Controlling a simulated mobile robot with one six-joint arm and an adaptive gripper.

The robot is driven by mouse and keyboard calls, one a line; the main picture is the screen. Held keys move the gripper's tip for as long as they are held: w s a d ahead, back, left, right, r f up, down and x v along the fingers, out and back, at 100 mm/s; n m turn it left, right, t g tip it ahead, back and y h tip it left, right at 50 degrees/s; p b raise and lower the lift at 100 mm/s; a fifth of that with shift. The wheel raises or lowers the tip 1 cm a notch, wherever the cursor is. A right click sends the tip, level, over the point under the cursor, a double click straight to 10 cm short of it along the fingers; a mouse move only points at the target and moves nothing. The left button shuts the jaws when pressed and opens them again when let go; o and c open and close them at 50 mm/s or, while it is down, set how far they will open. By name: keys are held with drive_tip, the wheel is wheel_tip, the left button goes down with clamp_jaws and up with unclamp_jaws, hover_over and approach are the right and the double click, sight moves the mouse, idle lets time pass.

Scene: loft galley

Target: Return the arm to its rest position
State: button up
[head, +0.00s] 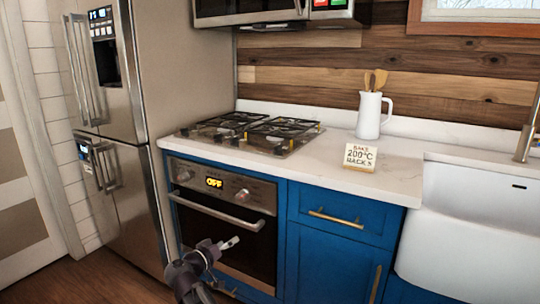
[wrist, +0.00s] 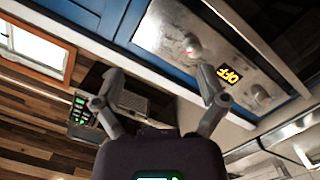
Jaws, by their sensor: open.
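My gripper (head: 220,246) is in the lower middle of the head view, in front of the oven door and below the oven handle (head: 215,208). In the wrist view the two fingers of my gripper (wrist: 158,75) stand wide apart with nothing between them. The oven (head: 226,235) is shut, and its display (head: 214,183) reads OFF. The wrist view is turned over and shows the oven's control panel (wrist: 175,35) close by. I cannot tell from the head view how far the fingers are from the oven door.
Blue cabinets (head: 335,255) and a white sink (head: 470,245) stand to the right. The fridge (head: 175,75) is at the left. The counter (head: 290,165) holds a gas hob (head: 250,132), a white jug (head: 370,115) with wooden utensils and a small sign (head: 359,156). Bare floor shows lower left.

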drive_tip(key=s+d+f+g+y, duration=0.1)
drive_tip(key=s+d+f+g, duration=0.2)
drive_tip(key=d, duration=0.4)
drive_tip(key=d+f+m+g, duration=0.1)
drive_tip(key=d+f+g, duration=0.25)
drive_tip(key=d, duration=0.35)
drive_tip(key=s+d+f+g+y, duration=0.1)
drive_tip(key=s+d+f+g, duration=0.1)
drive_tip(key=d+f, duration=0.35)
drive_tip(key=s+d+f+g+y, duration=0.2)
drive_tip(key=s+d+g+y, duration=0.15)
drive_tip(key=s+d, duration=0.2)
drive_tip(key=s+d+f+g+y, duration=0.25)
drive_tip(key=s+d+y, duration=0.2)
drive_tip(key=s, duration=0.25)
wheel_tip(320, 180, up, 33)
drive_tip(key=p, duration=3.3)
drive_tip(key=shift+d+n+h, duration=0.3)
drive_tip(key=shift+t, duration=0.25)
